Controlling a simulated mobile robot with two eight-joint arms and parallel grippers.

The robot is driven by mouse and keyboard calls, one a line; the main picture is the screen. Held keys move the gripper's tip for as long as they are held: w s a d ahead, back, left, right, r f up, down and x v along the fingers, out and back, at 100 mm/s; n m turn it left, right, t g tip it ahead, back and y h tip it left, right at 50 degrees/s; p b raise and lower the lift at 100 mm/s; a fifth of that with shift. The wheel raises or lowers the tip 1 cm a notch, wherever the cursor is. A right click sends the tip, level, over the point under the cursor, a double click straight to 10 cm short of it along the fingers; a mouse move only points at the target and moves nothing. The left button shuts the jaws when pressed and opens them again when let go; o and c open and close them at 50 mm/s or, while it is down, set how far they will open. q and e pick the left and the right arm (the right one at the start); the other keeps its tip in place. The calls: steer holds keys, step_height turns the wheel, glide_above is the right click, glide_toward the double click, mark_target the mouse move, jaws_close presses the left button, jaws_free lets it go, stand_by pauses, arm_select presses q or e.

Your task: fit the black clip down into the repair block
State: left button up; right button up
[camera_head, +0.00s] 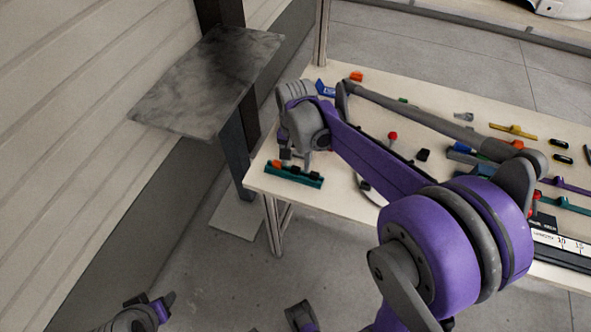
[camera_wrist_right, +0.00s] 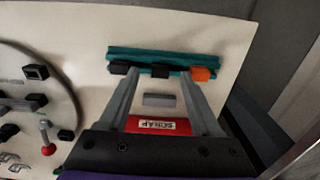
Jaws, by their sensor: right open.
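A teal block (camera_head: 307,181) lies near the left edge of the table; in the right wrist view it is a long teal bar (camera_wrist_right: 165,54). Along its near side sit a black clip (camera_wrist_right: 160,71) at the middle, another black clip (camera_wrist_right: 119,68) at the left and an orange clip (camera_wrist_right: 204,74) at the right. I cannot tell how deep any clip sits. My right gripper (camera_wrist_right: 162,80) is open, its fingers spread around the middle clip and apart from it. It also shows in the head view (camera_head: 296,159), over the block. A part of my left arm, apparently its gripper (camera_head: 163,302), shows at the lower left.
The pale table (camera_head: 265,180) holds several small coloured pieces. A red piece with a white label (camera_wrist_right: 158,125) and a grey piece (camera_wrist_right: 158,99) show between the fingers. A round plate with black parts (camera_wrist_right: 75,85) is at left. A grey shelf (camera_head: 205,85) stands beside the table.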

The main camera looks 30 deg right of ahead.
steer(key=shift+f, duration=0.9)
jaws_close()
arm_select(q)
steer(key=shift+f, duration=0.1)
arm_select(e)
steer(key=shift+r, duration=0.1)
